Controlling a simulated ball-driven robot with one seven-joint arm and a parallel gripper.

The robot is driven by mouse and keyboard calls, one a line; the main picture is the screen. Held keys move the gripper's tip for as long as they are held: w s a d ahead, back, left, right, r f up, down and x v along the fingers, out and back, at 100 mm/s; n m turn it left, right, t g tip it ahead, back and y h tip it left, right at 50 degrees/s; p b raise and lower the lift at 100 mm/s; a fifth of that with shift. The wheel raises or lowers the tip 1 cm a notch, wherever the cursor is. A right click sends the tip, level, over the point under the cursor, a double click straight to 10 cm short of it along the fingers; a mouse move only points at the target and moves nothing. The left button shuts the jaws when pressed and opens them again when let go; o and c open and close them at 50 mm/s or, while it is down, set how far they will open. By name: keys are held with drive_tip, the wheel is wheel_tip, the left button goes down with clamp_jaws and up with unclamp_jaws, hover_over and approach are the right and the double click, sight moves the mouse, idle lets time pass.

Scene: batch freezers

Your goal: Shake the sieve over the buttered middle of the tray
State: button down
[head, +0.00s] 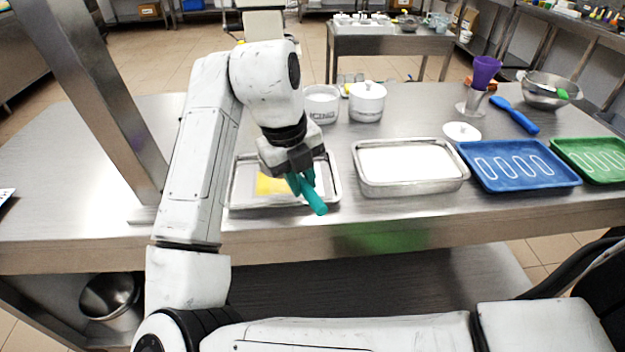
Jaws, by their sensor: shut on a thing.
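The metal tray (240,201) lies on the steel table, with a yellow buttered patch (270,186) in its middle. My gripper (300,180) is over the right part of this tray, pointing down. It is shut on a teal handle (314,198), which slants down to the right toward the tray's front edge. I take this to be the sieve's handle. The sieve's bowl and mesh cannot be made out behind my gripper. No falling powder can be made out.
A deeper metal pan (408,187) with white contents stands to the right, then a blue tray (518,165) and a green tray (597,157). A white tub (322,106) and a lidded pot (366,103) stand behind. A steel post (107,110) rises at the left.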

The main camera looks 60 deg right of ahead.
drive_tip(key=shift+w+d, duration=1.1)
drive_tip(key=shift+d, duration=0.3)
drive_tip(key=shift+s+a, duration=0.55)
drive_tip(key=shift+a, duration=0.2)
drive_tip(key=shift+s+a, duration=0.55)
drive_tip(key=shift+a, duration=0.15)
idle(1.0)
drive_tip(key=shift+w+a+p, duration=0.25)
drive_tip(key=shift+w+a, duration=0.65)
drive_tip(key=shift+w, duration=0.3)
drive_tip(key=shift+w+a+p, duration=0.25)
drive_tip(key=shift+w+a, duration=0.65)
drive_tip(key=shift+w, duration=0.25)
idle(2.3)
